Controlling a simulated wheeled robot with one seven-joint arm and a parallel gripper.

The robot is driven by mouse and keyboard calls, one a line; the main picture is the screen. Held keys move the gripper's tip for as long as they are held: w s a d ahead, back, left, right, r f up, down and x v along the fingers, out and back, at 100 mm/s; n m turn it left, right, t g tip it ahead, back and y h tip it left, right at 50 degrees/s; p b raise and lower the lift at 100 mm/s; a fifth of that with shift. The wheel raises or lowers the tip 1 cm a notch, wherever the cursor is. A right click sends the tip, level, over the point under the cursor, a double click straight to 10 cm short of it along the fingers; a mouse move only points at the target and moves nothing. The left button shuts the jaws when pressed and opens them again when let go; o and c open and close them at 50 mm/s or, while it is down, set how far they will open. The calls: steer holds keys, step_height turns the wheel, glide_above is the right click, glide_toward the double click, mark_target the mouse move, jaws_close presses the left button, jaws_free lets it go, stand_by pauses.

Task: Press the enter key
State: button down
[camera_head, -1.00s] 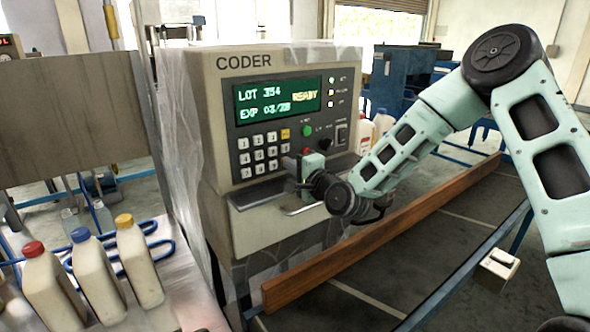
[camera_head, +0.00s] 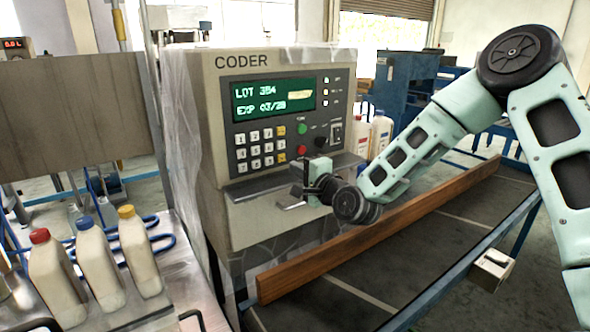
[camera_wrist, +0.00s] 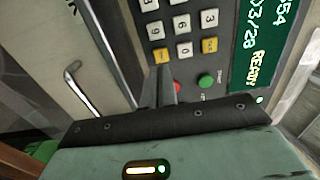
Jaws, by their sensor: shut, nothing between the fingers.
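The coder (camera_head: 228,95) is a beige machine with a green display (camera_head: 273,99) reading LOT 354, EXP 03/28. Its keypad (camera_head: 260,148) has white number keys and a right column with yellow keys. In the wrist view one yellow key (camera_wrist: 209,45) lies beside the 3, and another yellow key (camera_wrist: 161,56) lies just past my fingertips. Their lettering is too small to read with certainty. My gripper (camera_head: 304,163) is shut and empty, in front of the panel to the keypad's lower right. The wrist view shows its fingertips (camera_wrist: 160,70) close to the lower yellow key; contact cannot be told.
A green button (camera_wrist: 206,82) and a partly hidden red button (camera_wrist: 177,87) sit near my fingers. A metal handle (camera_wrist: 82,88) is below the panel. Capped bottles (camera_head: 98,268) stand at the left. A brown wooden rail (camera_head: 380,235) runs below my arm.

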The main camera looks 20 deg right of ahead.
steer(key=b+v, duration=0.2)
steer(key=v, duration=0.6)
steer(key=shift+s, duration=0.1)
stand_by(0.4)
steer(key=s+a+f+n+g, duration=0.7)
steer(key=s+a+n+g, duration=0.2)
steer(key=s+a+n, duration=0.3)
steer(key=s+d+r+n+g+h, duration=0.1)
steer(key=s+n+g, duration=0.3)
steer(key=s, duration=0.7)
steer(key=s+d+r+n+g+h, duration=0.1)
steer(key=s+d+n+g+h, duration=0.2)
steer(key=s, duration=0.9)
steer(key=n+g+h, duration=0.1)
steer(key=n, duration=0.2)
steer(key=shift+s+d+r, duration=0.15)
steer(key=shift+s+r, duration=0.1)
steer(key=shift+r, duration=0.05)
